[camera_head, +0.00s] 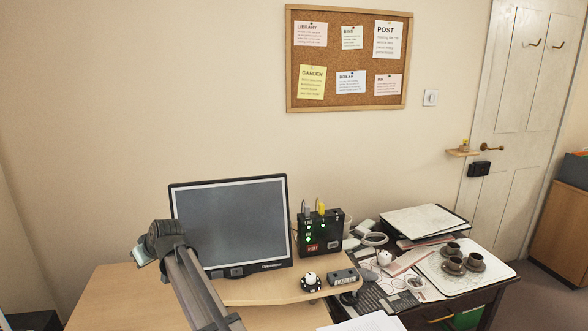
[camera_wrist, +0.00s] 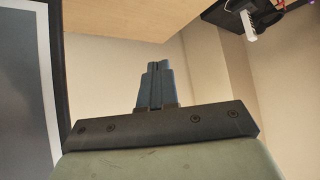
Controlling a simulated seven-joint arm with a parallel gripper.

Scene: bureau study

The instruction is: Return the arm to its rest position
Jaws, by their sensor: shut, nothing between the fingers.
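My gripper (camera_wrist: 157,68) shows in the wrist view with its two dark fingers together and nothing between them. Behind the fingers are a dark plate and a pale green-grey hand body. In the head view my arm rises from the bottom edge and bends in front of the left edge of the monitor (camera_head: 232,225). The fingers cannot be made out there. The fingers touch nothing that I can see; the wall is behind them in the wrist view.
The wooden desk (camera_head: 120,295) holds the monitor, a black box (camera_head: 320,232) with green lights, and a small dark device (camera_head: 344,277). At right are a keyboard (camera_head: 372,299), papers and several dark cups (camera_head: 452,265). A corkboard (camera_head: 347,60) hangs above. The desk's left part looks clear.

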